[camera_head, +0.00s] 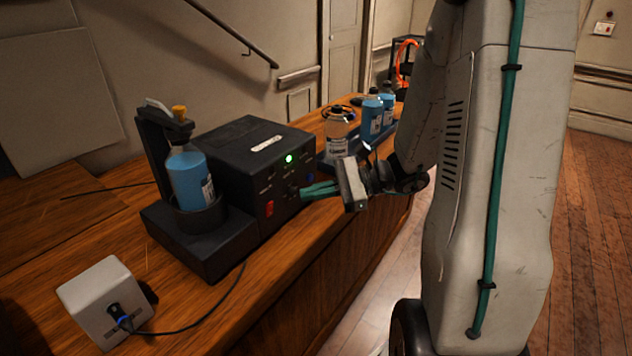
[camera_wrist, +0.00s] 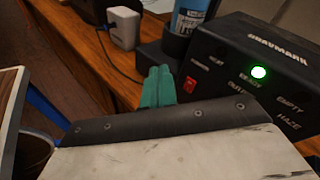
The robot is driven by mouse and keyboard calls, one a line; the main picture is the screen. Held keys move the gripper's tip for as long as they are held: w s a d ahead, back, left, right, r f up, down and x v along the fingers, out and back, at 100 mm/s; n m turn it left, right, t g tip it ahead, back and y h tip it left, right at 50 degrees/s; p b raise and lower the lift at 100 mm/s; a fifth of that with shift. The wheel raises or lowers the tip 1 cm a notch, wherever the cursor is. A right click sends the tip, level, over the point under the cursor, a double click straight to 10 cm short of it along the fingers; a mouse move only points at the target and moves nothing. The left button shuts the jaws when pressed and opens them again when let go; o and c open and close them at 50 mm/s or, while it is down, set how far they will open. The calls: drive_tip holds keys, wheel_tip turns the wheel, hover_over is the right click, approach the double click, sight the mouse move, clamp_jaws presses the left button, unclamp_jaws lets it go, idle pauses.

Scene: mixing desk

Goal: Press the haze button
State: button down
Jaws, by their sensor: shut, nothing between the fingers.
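The black machine (camera_head: 238,150) stands on the wooden desk, with a lit green lamp (camera_head: 289,158) and a red switch (camera_head: 269,208) on its front. In the wrist view its front panel (camera_wrist: 225,62) carries the lamp and printed labels. The HAZE label (camera_wrist: 287,119) is at the panel's lower right. I cannot make out the haze button itself. My gripper (camera_head: 308,191) is shut and empty, with its teal fingers pointing at the lower front of the machine. They also show in the wrist view (camera_wrist: 158,82). I cannot tell whether they touch the panel.
A bottle of blue liquid (camera_head: 190,178) sits in a black holder left of the machine. A white box (camera_head: 105,300) with a cable is at the desk's near left. More bottles (camera_head: 372,116) stand beyond the machine. Floor is open at the right.

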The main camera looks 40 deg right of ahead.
sight(311, 178)
drive_tip(key=w+d+f+m+t+h, duration=0.1)
drive_tip(key=d+f+m+t+h, duration=0.2)
drive_tip(key=d, duration=0.5)
drive_tip(key=w+d+f+m+t+h, duration=0.1)
drive_tip(key=d+f+m+t+h, duration=0.3)
drive_tip(key=d+m, duration=0.5)
wheel_tip(311, 178, down, 4)
drive_tip(key=shift+r+t+h, duration=0.2)
drive_tip(key=shift+t+h, duration=0.1)
drive_tip(key=shift+t, duration=0.9)
drive_tip(key=shift+d, duration=0.1)
drive_tip(key=x, duration=1.3)
drive_tip(key=shift+w+a, duration=0.2)
drive_tip(key=shift+w, duration=0.25)
